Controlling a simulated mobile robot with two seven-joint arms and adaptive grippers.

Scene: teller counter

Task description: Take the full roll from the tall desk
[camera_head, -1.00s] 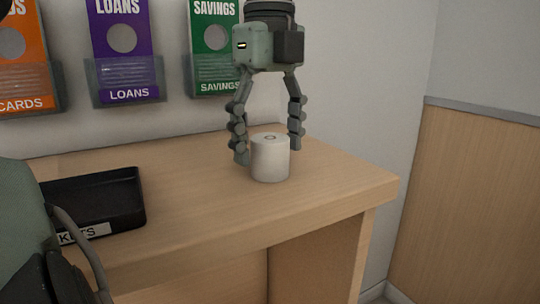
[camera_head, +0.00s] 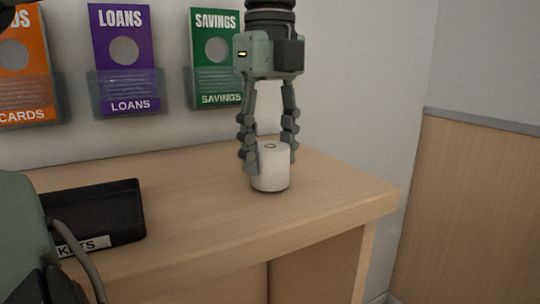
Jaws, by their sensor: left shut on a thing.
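The full roll (camera_head: 271,170) is a white upright cylinder with a small ring on its top. It is at the right part of the wooden tall desk (camera_head: 200,205), at or just above the desk top; I cannot tell whether it still touches. My left gripper (camera_head: 270,160) points down from above and is shut on the roll, one finger on each side. My right gripper is not in view.
A black tray (camera_head: 120,225) with a partly hidden label sits at the desk's left. Leaflet holders for cards (camera_head: 25,105), loans (camera_head: 128,100) and savings (camera_head: 215,90) hang on the wall behind. The desk's right end is clear.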

